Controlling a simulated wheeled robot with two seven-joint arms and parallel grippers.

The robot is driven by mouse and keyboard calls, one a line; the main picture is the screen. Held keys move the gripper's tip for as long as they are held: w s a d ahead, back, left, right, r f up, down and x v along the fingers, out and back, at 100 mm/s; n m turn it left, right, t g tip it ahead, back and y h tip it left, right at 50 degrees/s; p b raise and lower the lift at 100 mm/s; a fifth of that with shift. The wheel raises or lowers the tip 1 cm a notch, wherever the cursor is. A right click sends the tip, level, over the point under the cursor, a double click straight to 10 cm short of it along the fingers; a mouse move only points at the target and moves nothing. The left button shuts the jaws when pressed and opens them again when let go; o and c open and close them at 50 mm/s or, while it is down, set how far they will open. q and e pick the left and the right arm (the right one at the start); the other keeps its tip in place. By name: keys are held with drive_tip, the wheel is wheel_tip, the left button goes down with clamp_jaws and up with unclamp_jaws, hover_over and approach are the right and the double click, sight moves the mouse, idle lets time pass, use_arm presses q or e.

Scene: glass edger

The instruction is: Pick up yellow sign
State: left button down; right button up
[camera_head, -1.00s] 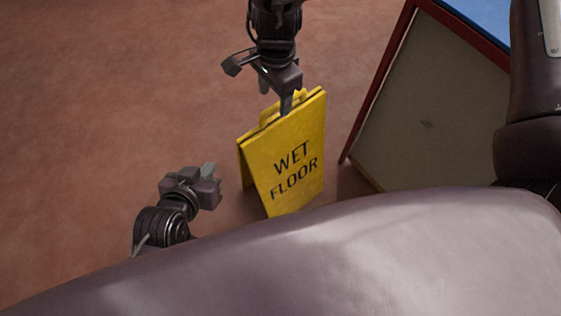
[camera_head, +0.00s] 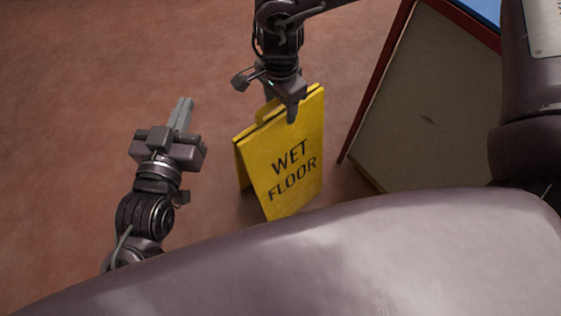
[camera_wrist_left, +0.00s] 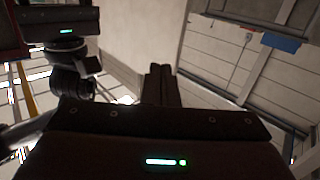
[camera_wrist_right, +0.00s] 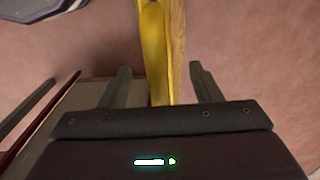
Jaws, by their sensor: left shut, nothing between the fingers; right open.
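The yellow folding sign (camera_head: 290,172), marked WET FLOOR, stands upright on the brown floor in the head view. My right gripper (camera_head: 281,110) is over its top edge, by the handle, partly hiding the handle. In the right wrist view the sign's yellow top (camera_wrist_right: 155,50) lies between the two spread fingers of my right gripper (camera_wrist_right: 161,78), with visible gaps to both. My left gripper (camera_head: 186,101) is shut and empty, to the left of the sign and apart from it. Its closed fingers (camera_wrist_left: 160,84) also show in the left wrist view.
A large board with a red frame (camera_head: 374,85) and a grey-beige face stands close to the right of the sign. The floor (camera_head: 70,120) to the left is clear. The left wrist view shows pale walls and beams (camera_wrist_left: 135,30).

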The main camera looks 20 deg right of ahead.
wheel_tip(320, 180, down, 2)
drive_tip(key=shift+f+b, duration=0.25)
drive_tip(key=shift+b, duration=0.05)
use_arm(q)
wheel_tip(320, 180, up, 6)
drive_tip(key=t+h, duration=0.1)
drive_tip(key=t, duration=0.2)
drive_tip(key=shift+a+r, duration=0.2)
drive_tip(key=shift+a, duration=0.05)
drive_tip(key=shift+w, duration=0.1)
use_arm(e)
drive_tip(key=shift+c, duration=0.4)
clamp_jaws()
drive_tip(key=shift+w, duration=0.1)
